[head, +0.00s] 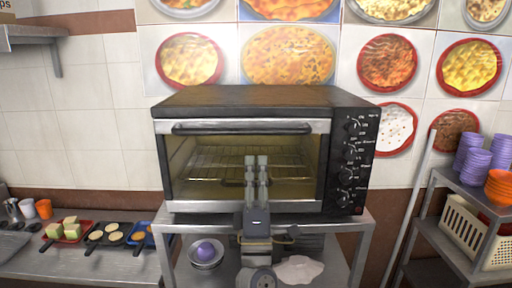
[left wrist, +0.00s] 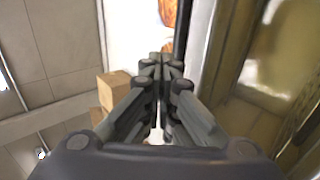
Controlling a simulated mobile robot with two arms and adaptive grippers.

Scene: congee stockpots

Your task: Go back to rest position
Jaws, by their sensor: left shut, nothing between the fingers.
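My left gripper (head: 256,160) is in the middle of the head view, fingers pointing up, in front of the toaster oven's glass door. Its two fingers are together with nothing between them. In the left wrist view the fingers (left wrist: 163,66) also meet at their tips, empty. The black and silver toaster oven (head: 240,97) has its door up and closed, and a wire rack shows through the glass. Whether the gripper touches the door cannot be told. My right gripper is in neither view.
The oven stands on a metal cart (head: 345,226), with a bowl (head: 206,262) holding a purple item on the lower shelf. A counter with small trays (head: 108,240) is at left. A rack with purple cups (head: 474,160) and orange bowls (head: 499,187) is at right.

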